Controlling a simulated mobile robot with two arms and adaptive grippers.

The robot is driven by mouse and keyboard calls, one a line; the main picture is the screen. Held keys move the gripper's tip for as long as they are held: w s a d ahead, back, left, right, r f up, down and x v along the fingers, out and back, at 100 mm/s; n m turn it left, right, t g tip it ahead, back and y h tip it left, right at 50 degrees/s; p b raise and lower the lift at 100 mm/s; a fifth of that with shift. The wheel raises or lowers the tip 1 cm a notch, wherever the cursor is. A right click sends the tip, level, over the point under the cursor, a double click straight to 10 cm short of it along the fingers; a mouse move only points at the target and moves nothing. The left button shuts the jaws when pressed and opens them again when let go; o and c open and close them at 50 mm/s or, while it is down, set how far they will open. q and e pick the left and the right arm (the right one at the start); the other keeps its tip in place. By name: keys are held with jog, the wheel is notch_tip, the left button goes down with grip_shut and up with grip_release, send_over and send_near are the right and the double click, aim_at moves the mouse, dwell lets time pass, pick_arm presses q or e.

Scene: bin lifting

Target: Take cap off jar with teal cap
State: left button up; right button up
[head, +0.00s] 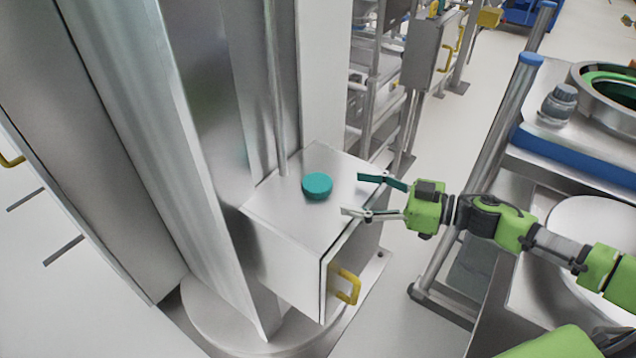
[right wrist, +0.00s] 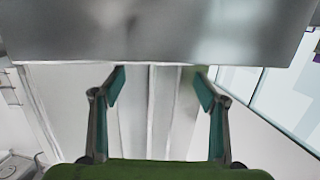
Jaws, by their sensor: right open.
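A round teal cap (head: 317,186) sits on the flat top of a metal box (head: 275,212) in the head view. No jar body shows beneath it, and I cannot tell whether it is on a jar. My right gripper (head: 351,194) is open and empty, just right of the cap, with its fingers pointing left toward it and apart from it. In the right wrist view, the open fingers (right wrist: 162,85) show with nothing between them, and the cap is not seen there. My left gripper is not in view.
The box has a yellow handle (head: 346,286) on its front and stands against a tall metal column (head: 218,150). A dark grey jar (head: 559,103) stands at the right by a round metal vessel (head: 605,88). Metal rails (head: 480,170) stand behind my right arm.

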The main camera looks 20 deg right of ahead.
aim_at(324, 184)
jog(key=x, duration=0.3)
jog(key=shift+w+a, duration=0.2)
jog(key=p+x, duration=0.1)
jog(key=x, duration=0.3)
jog(key=shift+w+r+p, duration=0.1)
jog(key=shift+w+p, duration=0.1)
jog(key=shift+p, duration=0.1)
jog(key=shift+w+a, duration=0.3)
jog(key=shift+a, duration=0.1)
jog(key=c, duration=1)
